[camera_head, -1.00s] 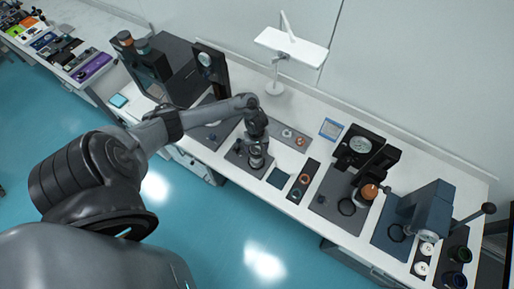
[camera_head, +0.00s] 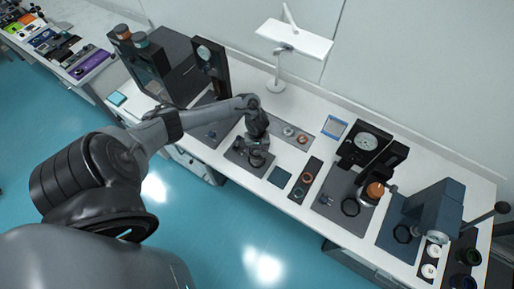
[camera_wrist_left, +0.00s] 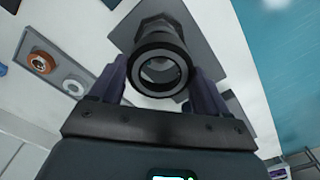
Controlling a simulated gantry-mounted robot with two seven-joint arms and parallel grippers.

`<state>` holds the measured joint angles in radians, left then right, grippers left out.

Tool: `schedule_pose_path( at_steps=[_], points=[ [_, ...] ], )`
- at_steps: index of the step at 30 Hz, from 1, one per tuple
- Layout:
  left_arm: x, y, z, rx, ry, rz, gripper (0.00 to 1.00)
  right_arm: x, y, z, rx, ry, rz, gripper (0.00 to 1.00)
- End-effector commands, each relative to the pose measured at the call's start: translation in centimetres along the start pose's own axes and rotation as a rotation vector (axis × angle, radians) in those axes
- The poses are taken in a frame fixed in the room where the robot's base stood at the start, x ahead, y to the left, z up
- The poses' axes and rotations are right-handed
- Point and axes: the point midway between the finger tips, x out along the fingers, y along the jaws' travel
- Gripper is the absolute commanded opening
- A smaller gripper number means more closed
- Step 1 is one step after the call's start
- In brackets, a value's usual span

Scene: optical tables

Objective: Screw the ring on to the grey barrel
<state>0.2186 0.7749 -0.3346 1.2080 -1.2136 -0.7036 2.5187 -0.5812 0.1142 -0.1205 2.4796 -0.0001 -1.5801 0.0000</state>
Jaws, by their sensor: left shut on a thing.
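My left gripper (camera_head: 257,150) is over a dark square plate (camera_head: 236,157) on the white bench. In the left wrist view its two fingers (camera_wrist_left: 158,88) are shut on a dark ring (camera_wrist_left: 160,52), one on each side. The ring has a light inner rim and an open centre. The grey barrel (camera_wrist_left: 157,23) shows just behind the ring, in line with it, above the plate. The ring appears to sit at the barrel's end, but I cannot tell how far the threads are engaged. In the head view the gripper mostly hides both. My right gripper is not in view.
A grey tray (camera_head: 277,127) with copper and pale rings lies behind the plate. A dial-gauge stand (camera_head: 365,141) and a blue-grey machine (camera_head: 438,207) stand farther right.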

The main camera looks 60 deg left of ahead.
Motion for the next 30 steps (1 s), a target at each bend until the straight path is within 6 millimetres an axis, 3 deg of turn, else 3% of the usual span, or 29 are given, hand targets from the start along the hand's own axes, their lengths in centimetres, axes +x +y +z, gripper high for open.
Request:
schedule_pose_path(
  at_steps=[30],
  points=[
    [1.3,0.0,0.0,0.0,0.001,0.0,0.47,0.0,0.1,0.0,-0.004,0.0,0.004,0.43]
  ],
)
